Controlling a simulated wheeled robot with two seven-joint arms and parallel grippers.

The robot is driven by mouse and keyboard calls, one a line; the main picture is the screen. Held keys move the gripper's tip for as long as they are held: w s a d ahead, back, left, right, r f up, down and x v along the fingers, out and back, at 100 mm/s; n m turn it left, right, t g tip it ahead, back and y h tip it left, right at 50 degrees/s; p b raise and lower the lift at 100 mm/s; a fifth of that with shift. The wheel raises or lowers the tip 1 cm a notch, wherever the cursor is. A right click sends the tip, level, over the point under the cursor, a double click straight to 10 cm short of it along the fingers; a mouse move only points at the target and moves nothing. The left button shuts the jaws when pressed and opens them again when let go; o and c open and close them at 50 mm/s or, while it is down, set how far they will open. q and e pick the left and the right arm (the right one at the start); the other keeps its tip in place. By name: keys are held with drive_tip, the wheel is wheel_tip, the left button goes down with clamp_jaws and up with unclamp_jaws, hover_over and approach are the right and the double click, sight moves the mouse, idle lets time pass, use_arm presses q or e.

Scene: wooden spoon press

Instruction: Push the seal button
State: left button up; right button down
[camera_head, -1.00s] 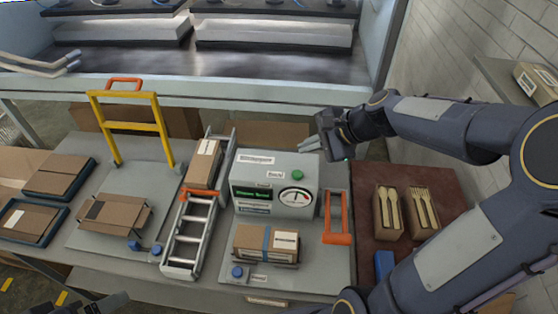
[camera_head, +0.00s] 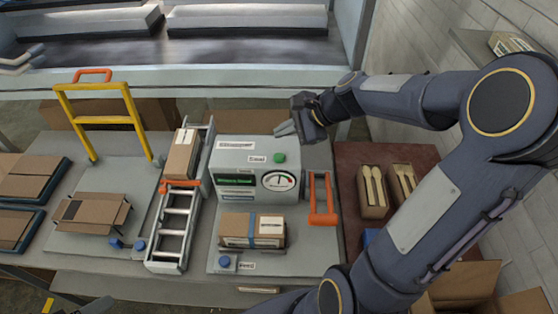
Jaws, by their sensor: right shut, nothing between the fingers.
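The green seal button (camera_head: 279,157) sits on the top of a grey box-shaped machine (camera_head: 228,168), beside a small white label (camera_head: 257,158). The machine's front has a dark green display (camera_head: 240,193) and a round gauge (camera_head: 279,181). My right gripper (camera_head: 287,129) is shut and empty. In the picture its fingertips are just above the button, apart from it; the exact height over it is hard to tell. My left gripper does not show.
A cardboard parcel with a blue band (camera_head: 252,230) and a blue knob (camera_head: 225,262) are in front of the machine. An orange handle (camera_head: 322,218) stands at its right. A roller ladder (camera_head: 175,225) is at its left. A yellow frame (camera_head: 105,119) stands further left.

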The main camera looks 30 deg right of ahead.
sight(284, 157)
drive_tip(key=shift+f+b, duration=2)
drive_tip(key=shift+f, duration=0.8)
drive_tip(key=shift+f, duration=0.15)
drive_tip(key=shift+f+b, duration=0.25)
drive_tip(key=shift+b, duration=0.05)
drive_tip(key=shift+f+b, duration=0.95)
drive_tip(key=shift+f, duration=0.05)
idle(0.5)
drive_tip(key=shift+r+p, duration=0.7)
drive_tip(key=shift+p, duration=0.05)
drive_tip(key=shift+s+a+r, duration=0.1)
drive_tip(key=shift+r, duration=0.2)
drive_tip(key=shift+r+p, duration=0.1)
drive_tip(key=shift+p, duration=0.25)
